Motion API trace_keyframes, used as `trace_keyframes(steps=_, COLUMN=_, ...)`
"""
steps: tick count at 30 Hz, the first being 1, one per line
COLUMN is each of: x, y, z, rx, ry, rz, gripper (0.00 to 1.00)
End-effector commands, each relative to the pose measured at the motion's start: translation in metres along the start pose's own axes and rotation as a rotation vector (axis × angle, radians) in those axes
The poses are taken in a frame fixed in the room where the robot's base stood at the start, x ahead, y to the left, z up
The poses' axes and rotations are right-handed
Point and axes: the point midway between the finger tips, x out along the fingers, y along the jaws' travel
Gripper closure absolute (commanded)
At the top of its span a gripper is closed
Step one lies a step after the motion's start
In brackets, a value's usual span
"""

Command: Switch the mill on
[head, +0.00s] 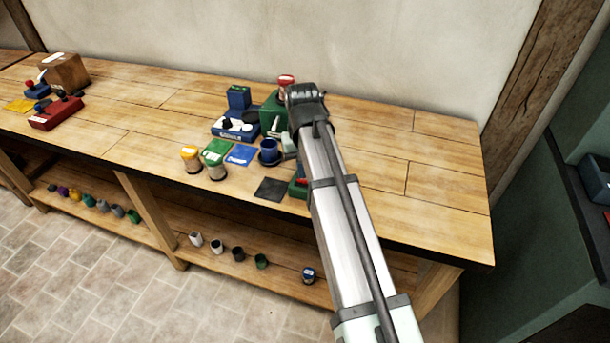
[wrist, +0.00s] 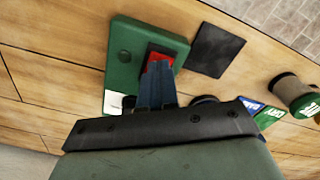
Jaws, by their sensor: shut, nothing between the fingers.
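A green switch box (wrist: 124,60) with a red switch (wrist: 160,64) in a dark surround lies under my gripper (wrist: 157,75) in the wrist view. My gripper is shut and empty, its fingertips over or against the red switch; I cannot tell whether they touch. The fingers hide part of the switch, so its position is unclear. In the head view the red switch (head: 302,181) shows beside my arm, which hides much of the box. A green machine body (head: 270,112), apparently the mill, stands behind, partly covered by my arm, with a dark blue cup (head: 269,150) in front.
A black mat (head: 271,189) lies beside the switch box. Blue (head: 241,155) and green (head: 216,151) cards and yellow-topped (head: 191,157) and green-topped (head: 215,167) cans stand to the left. A blue device (head: 236,126) is near the machine. The bench right of my arm is clear.

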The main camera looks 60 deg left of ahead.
Motion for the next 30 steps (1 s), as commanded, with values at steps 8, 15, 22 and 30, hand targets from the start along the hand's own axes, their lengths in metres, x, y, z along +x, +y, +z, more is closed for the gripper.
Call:
trace_keyframes(steps=8, x=0.004, y=0.000, z=0.000, rx=0.000, ry=0.000, rz=0.000, gripper=1.00)
trace_keyframes(steps=15, x=0.007, y=0.000, z=0.000, rx=0.000, ry=0.000, rz=0.000, gripper=1.00)
trace_keyframes(steps=22, x=0.009, y=0.000, z=0.000, rx=0.000, ry=0.000, rz=0.000, gripper=1.00)
trace_keyframes(steps=30, x=0.013, y=0.000, z=0.000, rx=0.000, ry=0.000, rz=0.000, gripper=1.00)
